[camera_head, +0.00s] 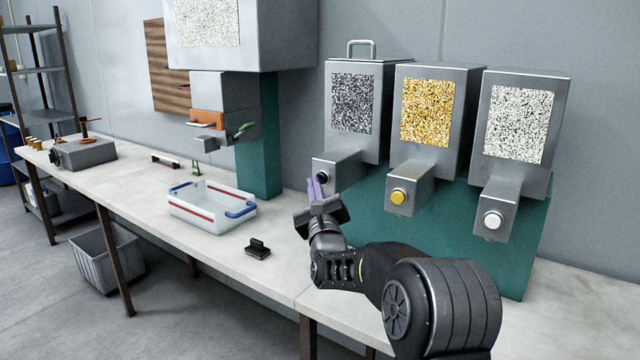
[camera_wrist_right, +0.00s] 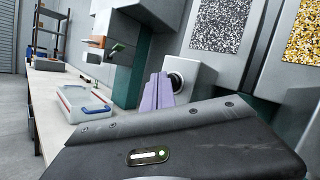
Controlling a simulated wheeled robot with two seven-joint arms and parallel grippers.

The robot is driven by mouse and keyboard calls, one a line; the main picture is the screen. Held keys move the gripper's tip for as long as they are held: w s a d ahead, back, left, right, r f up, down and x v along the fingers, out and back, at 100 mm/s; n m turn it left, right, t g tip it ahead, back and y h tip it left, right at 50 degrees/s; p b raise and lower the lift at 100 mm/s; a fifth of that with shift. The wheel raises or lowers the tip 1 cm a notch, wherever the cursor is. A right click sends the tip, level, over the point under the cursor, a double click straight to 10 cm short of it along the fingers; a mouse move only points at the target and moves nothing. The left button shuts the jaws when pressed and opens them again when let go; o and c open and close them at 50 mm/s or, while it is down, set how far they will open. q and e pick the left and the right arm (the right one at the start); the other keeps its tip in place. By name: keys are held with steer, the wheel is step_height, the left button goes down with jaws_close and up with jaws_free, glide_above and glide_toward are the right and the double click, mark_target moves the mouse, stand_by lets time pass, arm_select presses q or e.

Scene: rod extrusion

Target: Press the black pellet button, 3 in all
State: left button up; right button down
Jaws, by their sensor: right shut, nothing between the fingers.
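The black pellet button (camera_head: 322,177) sits on the front of the left dispenser (camera_head: 355,130), whose window shows dark pellets. My right gripper (camera_head: 316,189) is shut and empty, its purple fingers just in front of and beside that button. In the right wrist view the shut purple fingers (camera_wrist_right: 158,92) are close to the round button (camera_wrist_right: 175,82); I cannot tell whether they touch it. The yellow button (camera_head: 398,198) and the white button (camera_head: 492,220) are on the two dispensers further right. My left gripper is not in view.
A clear tray with blue handles (camera_head: 212,206) stands on the table (camera_head: 180,245), left of my right gripper. A small black block (camera_head: 257,249) lies in front of it. A grey machine (camera_head: 225,95) with an orange part stands behind the tray. A grey bin (camera_head: 104,262) is under the table.

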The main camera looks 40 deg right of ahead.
steer(key=shift+w+d+b, duration=0.15)
steer(key=shift+d+b, duration=0.4)
steer(key=shift+b, duration=0.15)
stand_by(1.1)
steer(key=shift+s+a+b, duration=0.25)
steer(key=shift+a+b, duration=0.45)
steer(key=shift+a, duration=0.2)
steer(key=shift+a, duration=0.1)
steer(key=a, duration=0.1)
steer(key=s+a+b, duration=0.1)
steer(key=a, duration=0.1)
steer(key=a+b, duration=0.1)
steer(key=shift+s+a, duration=0.25)
steer(key=shift+a, duration=0.1)
steer(key=shift+d, duration=0.1)
stand_by(2.3)
